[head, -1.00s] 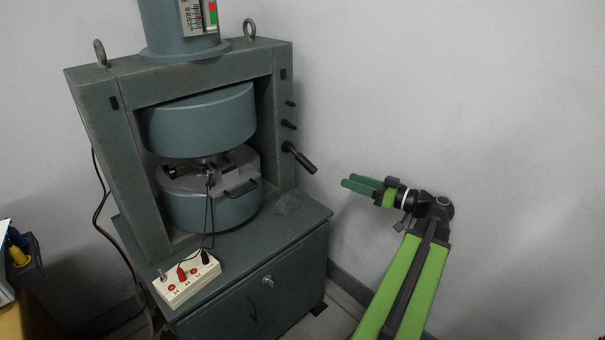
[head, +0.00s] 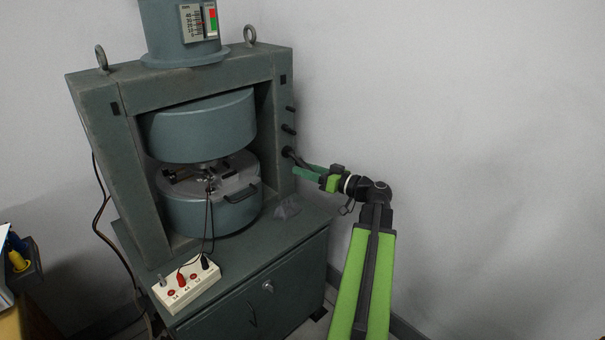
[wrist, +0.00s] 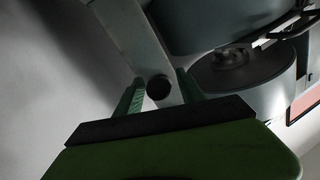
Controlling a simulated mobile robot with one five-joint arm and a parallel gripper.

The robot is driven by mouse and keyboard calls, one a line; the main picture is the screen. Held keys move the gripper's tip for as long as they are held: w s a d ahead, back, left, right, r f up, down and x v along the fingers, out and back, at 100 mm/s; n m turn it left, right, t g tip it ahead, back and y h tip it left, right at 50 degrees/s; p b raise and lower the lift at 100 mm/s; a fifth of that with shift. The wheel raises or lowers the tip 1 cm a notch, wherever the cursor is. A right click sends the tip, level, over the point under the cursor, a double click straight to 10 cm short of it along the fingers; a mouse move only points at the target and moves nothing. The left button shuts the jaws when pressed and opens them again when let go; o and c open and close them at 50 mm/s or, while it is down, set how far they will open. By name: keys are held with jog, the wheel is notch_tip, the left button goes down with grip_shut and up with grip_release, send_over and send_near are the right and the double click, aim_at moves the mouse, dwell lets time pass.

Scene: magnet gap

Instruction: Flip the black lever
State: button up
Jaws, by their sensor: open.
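The black lever (head: 290,152) sticks out from the right post of the green-grey press. Its handle is partly hidden behind my gripper in the head view. My gripper (head: 297,170) has green fingers that reach left to the post, at or just below the lever. In the wrist view my gripper (wrist: 160,90) is open. A round black end or hub (wrist: 158,88), likely of the lever, shows between its two fingers. I cannot tell whether either finger touches it.
Two smaller black knobs (head: 289,129) sit above the lever on the same post. A white box (head: 187,284) with wires stands on the cabinet top (head: 240,262). A plain wall (head: 450,120) is behind my arm; the space right of the press is clear.

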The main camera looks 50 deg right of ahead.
grip_shut()
dwell(1.3)
